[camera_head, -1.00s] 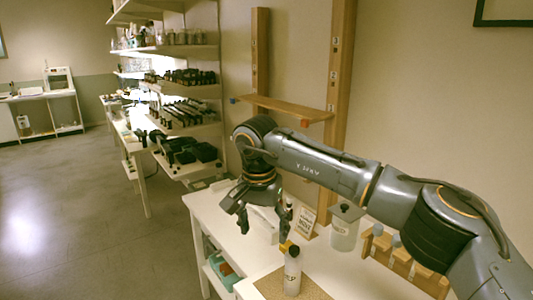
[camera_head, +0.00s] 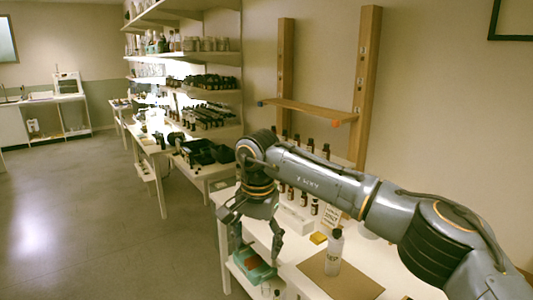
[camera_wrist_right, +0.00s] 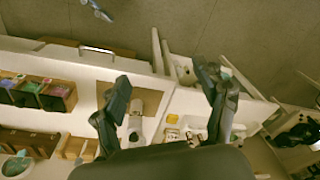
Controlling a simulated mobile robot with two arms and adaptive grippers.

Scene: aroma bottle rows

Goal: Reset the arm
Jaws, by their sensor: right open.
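My right gripper (camera_head: 256,246) hangs at the end of the grey right arm, fingers pointing down, above the front edge of the white table (camera_head: 262,229). It is open with nothing between its fingers. In the right wrist view the spread fingers (camera_wrist_right: 163,78) frame the table, with a bottle (camera_wrist_right: 135,131) below near the left finger. In the head view a white bottle with a dark cap (camera_head: 335,252) stands upright on a brown mat (camera_head: 350,286), right of and apart from the gripper. My left gripper does not show.
Small dark bottles (camera_head: 314,207) stand in rows behind the arm, partly hidden by it. A yellow block (camera_head: 318,238) and a small sign (camera_head: 331,217) are on the table. A teal tray (camera_head: 254,265) sits below the gripper. Stocked shelves (camera_head: 190,57) line the wall; the floor at left is clear.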

